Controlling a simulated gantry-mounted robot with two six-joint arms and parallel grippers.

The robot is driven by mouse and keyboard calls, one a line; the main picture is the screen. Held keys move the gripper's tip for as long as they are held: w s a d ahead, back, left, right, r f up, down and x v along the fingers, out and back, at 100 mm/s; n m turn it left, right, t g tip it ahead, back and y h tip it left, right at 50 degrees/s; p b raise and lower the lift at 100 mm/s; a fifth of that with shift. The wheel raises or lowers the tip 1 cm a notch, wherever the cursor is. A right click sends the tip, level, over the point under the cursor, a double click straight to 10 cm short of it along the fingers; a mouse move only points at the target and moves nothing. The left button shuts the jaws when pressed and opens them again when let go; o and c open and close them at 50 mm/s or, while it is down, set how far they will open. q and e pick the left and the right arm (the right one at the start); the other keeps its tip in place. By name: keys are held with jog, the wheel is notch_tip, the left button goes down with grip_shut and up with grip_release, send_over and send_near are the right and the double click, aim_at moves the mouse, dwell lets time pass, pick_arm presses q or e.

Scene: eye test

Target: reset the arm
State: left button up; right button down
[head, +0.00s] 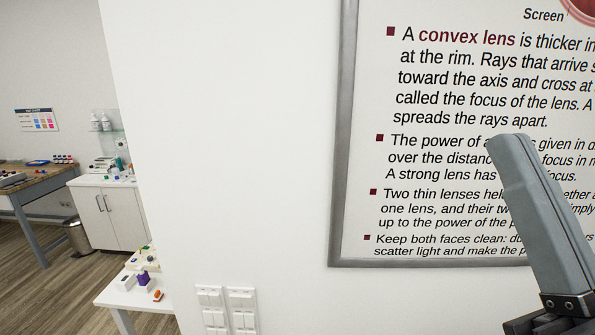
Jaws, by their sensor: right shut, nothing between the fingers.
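My right gripper (513,143) rises from the bottom right corner in the head view. Its grey fingers lie together, shut and empty, and point up and a little left. It stands in front of a framed wall poster (440,188) about lenses and hides part of the text. I cannot tell how far it is from the poster. My left gripper is not in view.
White light switches (226,310) sit on the wall below the poster. Left of the wall's edge are a small white table (113,296) with small items, a white cabinet (110,217), a bin (77,237) and a wooden-topped bench (40,186). Wood floor shows between them.

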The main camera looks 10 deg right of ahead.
notch_tip(320, 180, up, 19)
jog(key=p, duration=1.6)
jog(key=shift+y, duration=0.3)
jog(key=shift+w, duration=0.1)
